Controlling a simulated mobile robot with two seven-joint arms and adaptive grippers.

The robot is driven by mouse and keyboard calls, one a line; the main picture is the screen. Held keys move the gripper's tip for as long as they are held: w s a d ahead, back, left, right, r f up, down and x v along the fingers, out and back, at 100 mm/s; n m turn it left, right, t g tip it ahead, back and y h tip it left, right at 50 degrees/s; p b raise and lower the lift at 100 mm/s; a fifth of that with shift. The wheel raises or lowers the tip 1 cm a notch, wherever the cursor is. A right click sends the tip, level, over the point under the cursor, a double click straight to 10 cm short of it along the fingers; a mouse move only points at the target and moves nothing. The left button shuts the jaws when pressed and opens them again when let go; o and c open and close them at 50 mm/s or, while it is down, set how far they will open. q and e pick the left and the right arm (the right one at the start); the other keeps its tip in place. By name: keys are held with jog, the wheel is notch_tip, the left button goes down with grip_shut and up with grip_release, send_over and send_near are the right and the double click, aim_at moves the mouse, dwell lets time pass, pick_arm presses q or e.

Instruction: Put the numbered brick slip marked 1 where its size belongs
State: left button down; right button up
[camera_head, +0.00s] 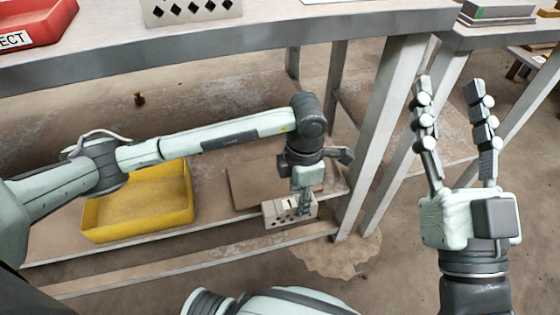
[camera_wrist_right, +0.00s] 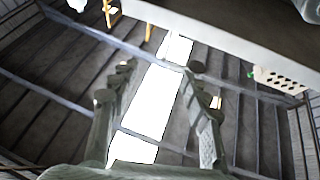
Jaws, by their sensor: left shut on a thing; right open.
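A pale brick slip (camera_head: 278,216) with dark holes and a small dark mark is low down at the front edge of the lower shelf in the head view. The mark is too small to read surely. My left gripper (camera_head: 304,205) reaches down from above and is shut on it, hiding part of its right side. I cannot tell whether the slip touches the shelf. My right gripper (camera_head: 455,95) is raised at the right, open and empty, fingers pointing up. Its spread fingers also show in the right wrist view (camera_wrist_right: 158,95).
A yellow bin (camera_head: 140,205) and a flat brown board (camera_head: 250,180) are on the lower shelf. Above are the table (camera_head: 230,38), a pale brick with diamond holes (camera_head: 190,10), and a red tray (camera_head: 35,20) lettered "ECT". Table legs (camera_head: 385,120) stand between my grippers.

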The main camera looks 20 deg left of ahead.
pick_arm(q)
jog(key=w+a+f, duration=0.1)
jog(key=w+a, duration=0.1)
jog(key=w, duration=0.2)
jog(key=w+a+f+b, duration=0.1)
jog(key=w+a, duration=0.2)
jog(key=w, duration=0.1)
jog(key=w+a+f, duration=0.1)
jog(key=w+a, duration=0.2)
jog(key=w, duration=0.1)
jog(key=shift+w+a+b, duration=0.1)
jog(key=shift+b, duration=0.3)
jog(key=shift+f, duration=0.2)
pick_arm(e)
jog(key=r+t, duration=0.1)
jog(key=s+d+r+t, duration=0.1)
jog(key=s+r+t, duration=0.1)
jog(key=shift+s+d+r+y, duration=0.15)
jog(key=shift+d+y, duration=0.15)
jog(key=shift+d, duration=0.05)
pick_arm(q)
jog(key=shift+f, duration=0.1)
pick_arm(e)
jog(key=shift+s, duration=0.1)
pick_arm(q)
jog(key=c, duration=1.1)
grip_release()
jog(key=shift+o, duration=0.2)
pick_arm(e)
jog(key=shift+r, duration=0.1)
